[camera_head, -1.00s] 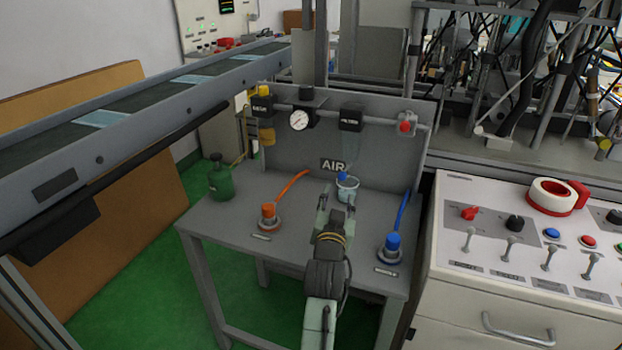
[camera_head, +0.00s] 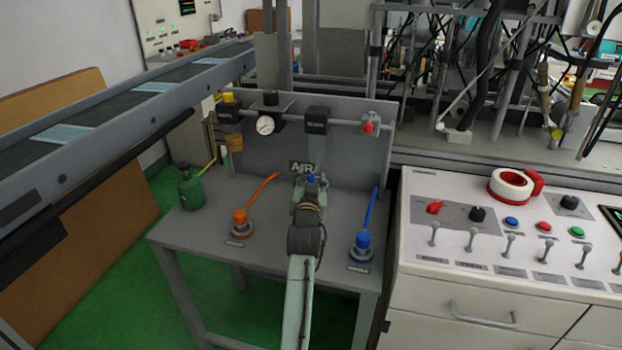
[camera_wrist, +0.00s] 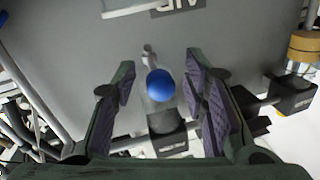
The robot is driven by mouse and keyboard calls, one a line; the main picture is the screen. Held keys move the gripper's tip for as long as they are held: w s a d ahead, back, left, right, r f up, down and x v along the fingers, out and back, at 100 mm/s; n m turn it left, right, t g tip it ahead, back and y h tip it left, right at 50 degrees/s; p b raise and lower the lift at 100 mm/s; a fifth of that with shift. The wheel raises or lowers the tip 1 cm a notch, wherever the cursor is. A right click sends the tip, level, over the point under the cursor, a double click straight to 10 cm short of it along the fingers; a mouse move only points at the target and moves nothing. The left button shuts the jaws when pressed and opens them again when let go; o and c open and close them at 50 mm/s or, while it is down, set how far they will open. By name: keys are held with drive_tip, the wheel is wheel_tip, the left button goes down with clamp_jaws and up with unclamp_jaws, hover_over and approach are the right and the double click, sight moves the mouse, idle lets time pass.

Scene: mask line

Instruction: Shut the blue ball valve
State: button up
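The blue ball valve (camera_head: 363,243) stands on the right front of the grey bench, its long blue lever (camera_head: 372,208) pointing toward the back panel. An orange valve (camera_head: 240,218) with an orange lever stands on the left of the bench. My gripper (camera_head: 308,190) is between them and farther back, in front of the panel, apart from both valves. In the wrist view my gripper (camera_wrist: 165,95) is open. A round blue knob (camera_wrist: 160,84) under the clear filter bowl shows between its fingers; contact cannot be told. The blue valve is not identifiable in the wrist view.
A back panel marked AIR (camera_head: 265,165) carries a gauge (camera_head: 265,125), a black filter head (camera_head: 317,121) and a red knob (camera_head: 369,127). A green bottle (camera_head: 190,190) stands at the bench's left. A control cabinet (camera_head: 480,270) flanks the right, a conveyor (camera_head: 110,115) the left.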

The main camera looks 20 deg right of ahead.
drive_tip(key=shift+c, duration=0.4)
clamp_jaws()
idle(0.4)
